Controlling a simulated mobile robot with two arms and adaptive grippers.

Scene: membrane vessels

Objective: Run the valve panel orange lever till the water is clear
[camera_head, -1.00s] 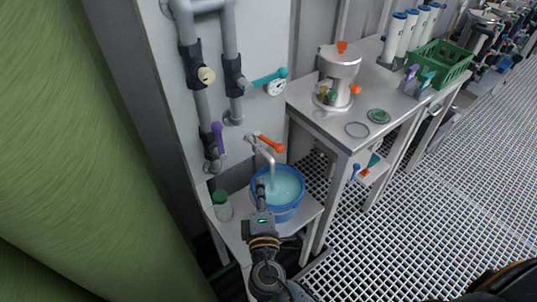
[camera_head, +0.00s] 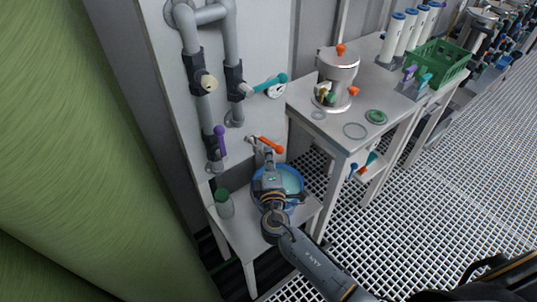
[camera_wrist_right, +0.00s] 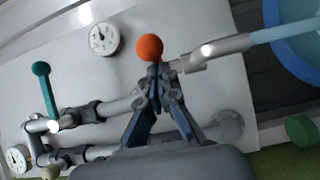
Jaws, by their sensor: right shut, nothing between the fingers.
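The orange lever (camera_head: 271,145) sits on the tap at the bottom of the valve panel (camera_head: 262,110). Its round orange knob (camera_wrist_right: 149,47) shows just beyond my fingertips in the right wrist view. My right gripper (camera_head: 268,163) is shut and empty, close to the lever and above the bucket; its fingertips (camera_wrist_right: 158,72) overlap the knob's lower edge, and I cannot tell whether they touch it. A bluish stream (camera_wrist_right: 290,27) leaves the spout (camera_wrist_right: 218,47) toward the blue bucket (camera_head: 300,187). The pale blue-green water (camera_head: 291,180) is partly hidden by my gripper. My left gripper is not in view.
A purple lever (camera_head: 220,138) and a teal lever (camera_head: 271,83) are on the panel's pipes. A green-lidded jar (camera_head: 224,206) stands left of the bucket. The bench (camera_head: 345,130) to the right holds a steel vessel (camera_head: 338,75) and a green crate (camera_head: 440,62).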

